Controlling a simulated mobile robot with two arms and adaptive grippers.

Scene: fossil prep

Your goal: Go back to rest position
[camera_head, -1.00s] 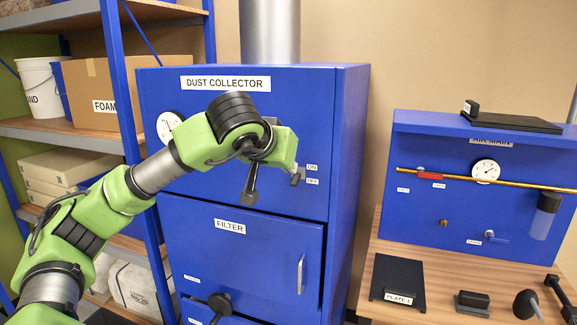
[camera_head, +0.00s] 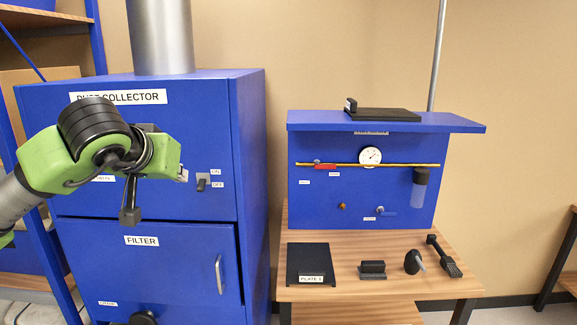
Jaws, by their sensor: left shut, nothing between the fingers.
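My left gripper (camera_head: 130,216) hangs at the end of my green and black left arm (camera_head: 95,145) at the left of the head view. It is shut, dark and empty, pointing down in front of the blue dust collector (camera_head: 180,262), above and left of the FILTER label. It looks apart from the ON/OFF switch (camera_head: 202,185), which is to its right. My right gripper is not in view.
A wooden table (camera_head: 350,290) at the right bears a blue air panel (camera_head: 330,212) with a gauge, a black plate (camera_head: 311,262) and several dark tools. A blue shelf rack (camera_head: 97,40) stands at far left. Open floor shows right of the table.

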